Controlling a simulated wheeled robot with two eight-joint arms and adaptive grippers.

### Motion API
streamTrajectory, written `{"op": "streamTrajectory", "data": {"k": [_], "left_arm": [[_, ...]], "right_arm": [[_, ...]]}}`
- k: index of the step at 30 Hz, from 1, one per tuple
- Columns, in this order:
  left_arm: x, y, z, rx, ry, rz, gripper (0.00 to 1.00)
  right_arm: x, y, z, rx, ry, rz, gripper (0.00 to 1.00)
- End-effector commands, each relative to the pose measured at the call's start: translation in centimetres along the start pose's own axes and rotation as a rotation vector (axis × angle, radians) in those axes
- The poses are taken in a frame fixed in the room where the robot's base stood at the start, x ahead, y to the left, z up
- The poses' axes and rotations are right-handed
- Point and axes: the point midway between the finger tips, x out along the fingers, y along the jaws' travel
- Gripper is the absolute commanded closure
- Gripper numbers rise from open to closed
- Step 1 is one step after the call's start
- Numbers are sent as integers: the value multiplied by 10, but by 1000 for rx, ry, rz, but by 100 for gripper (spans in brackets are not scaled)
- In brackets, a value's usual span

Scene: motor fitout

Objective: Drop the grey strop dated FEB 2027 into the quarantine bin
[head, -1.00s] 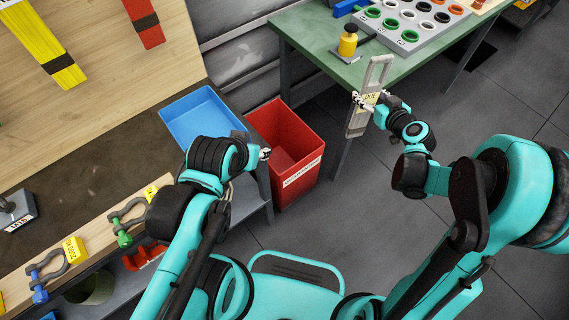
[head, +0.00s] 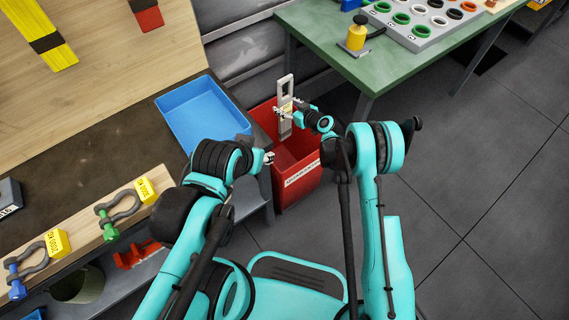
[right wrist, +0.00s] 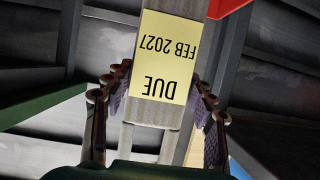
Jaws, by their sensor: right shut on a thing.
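The grey strop (head: 285,106) hangs upright from my right gripper (head: 286,110), over the red quarantine bin (head: 306,178). In the right wrist view the strop (right wrist: 146,138) carries a yellow tag (right wrist: 166,58) reading DUE FEB 2027, upside down, between the fingers of the right gripper (right wrist: 158,92). The right gripper is shut on the strop. The strop's lower end overlaps the bin's opening in the head view; how deep it sits is hard to tell. My left gripper (head: 268,157) is beside the bin's left edge; its fingers are too small to judge.
A blue tray (head: 204,120) stands left of the bin on the dark bench. A green table (head: 335,60) with a ring rack (head: 425,45) is at the upper right. Shackles with yellow tags (head: 145,190) line the bench's front. Open floor lies to the right.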

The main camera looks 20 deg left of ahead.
Motion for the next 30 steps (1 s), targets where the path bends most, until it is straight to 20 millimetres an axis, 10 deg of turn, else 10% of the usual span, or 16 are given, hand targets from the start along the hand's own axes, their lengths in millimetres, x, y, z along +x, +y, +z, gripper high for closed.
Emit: {"op": "streamTrajectory", "data": {"k": [23,24,27,30], "left_arm": [[20,0,14,0,0,0,60],[20,0,14,0,0,0,60],[20,0,14,0,0,0,60],[20,0,14,0,0,0,60]], "right_arm": [[20,1,50,1,1,1,100],[20,1,50,1,1,1,42],[20,1,50,1,1,1,20],[20,1,50,1,0,1,20]]}}
